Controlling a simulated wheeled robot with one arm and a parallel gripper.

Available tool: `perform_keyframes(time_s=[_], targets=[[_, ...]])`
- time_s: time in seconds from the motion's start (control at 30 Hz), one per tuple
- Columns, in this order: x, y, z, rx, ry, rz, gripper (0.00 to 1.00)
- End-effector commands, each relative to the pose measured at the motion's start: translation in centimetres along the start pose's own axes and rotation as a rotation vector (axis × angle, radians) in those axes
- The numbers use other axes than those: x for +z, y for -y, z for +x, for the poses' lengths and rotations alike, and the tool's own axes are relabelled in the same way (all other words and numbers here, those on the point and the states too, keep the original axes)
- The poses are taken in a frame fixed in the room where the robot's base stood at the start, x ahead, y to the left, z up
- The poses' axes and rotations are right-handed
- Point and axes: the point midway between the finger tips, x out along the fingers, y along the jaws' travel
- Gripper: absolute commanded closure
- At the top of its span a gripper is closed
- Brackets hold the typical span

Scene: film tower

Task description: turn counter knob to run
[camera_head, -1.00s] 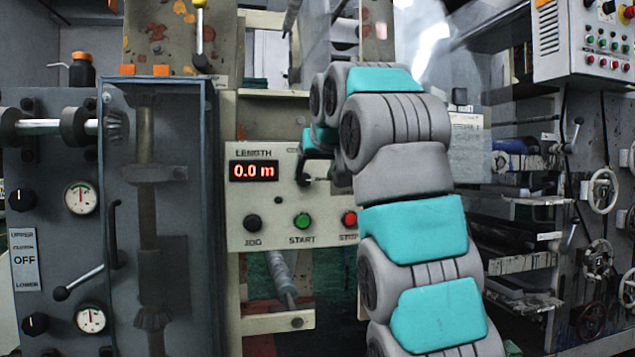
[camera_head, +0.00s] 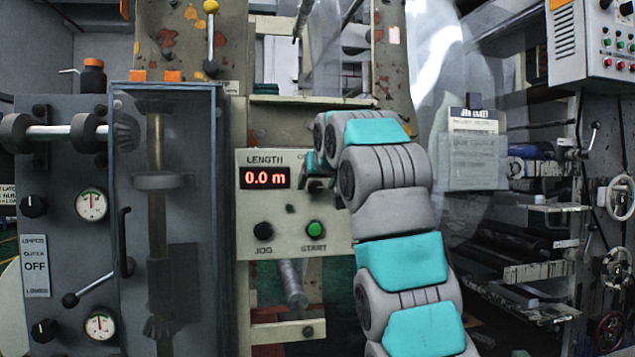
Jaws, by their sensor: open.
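The beige counter panel (camera_head: 290,240) stands in the middle, with a LENGTH display (camera_head: 265,176) reading 0.0 m. Below it are a black JOG button (camera_head: 263,231) and a green START button (camera_head: 314,229). At the panel's upper right only the start of a label beginning "CO" shows. The counter knob cannot be made out; my arm and gripper cover that part. My gripper (camera_head: 318,184) is at the panel's upper right, mostly hidden behind my wrist, its jaws open. Whether it touches the knob cannot be told.
A grey cabinet with a clear-fronted shaft housing (camera_head: 165,220) stands close at the left, with gauges and a lever (camera_head: 85,290). A clipboard (camera_head: 473,150) hangs at the right. Racks and handwheels (camera_head: 614,268) are at the far right. A ledge (camera_head: 312,102) juts out above the panel.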

Motion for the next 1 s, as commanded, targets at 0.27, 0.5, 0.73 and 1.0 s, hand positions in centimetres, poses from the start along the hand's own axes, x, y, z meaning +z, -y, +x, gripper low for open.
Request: perform_keyframes(time_s=[0.27,0.5,0.73,1.0], targets=[[0.0,0.0,0.36,0.0,-0.001,0.0,0.29],[-0.01,-0.02,0.33,0.001,-0.001,0.0,0.55],[-0.01,-0.02,0.33,0.001,-0.001,0.0,0.81],[-0.02,-0.02,0.32,0.001,-0.001,0.0,1.0]])
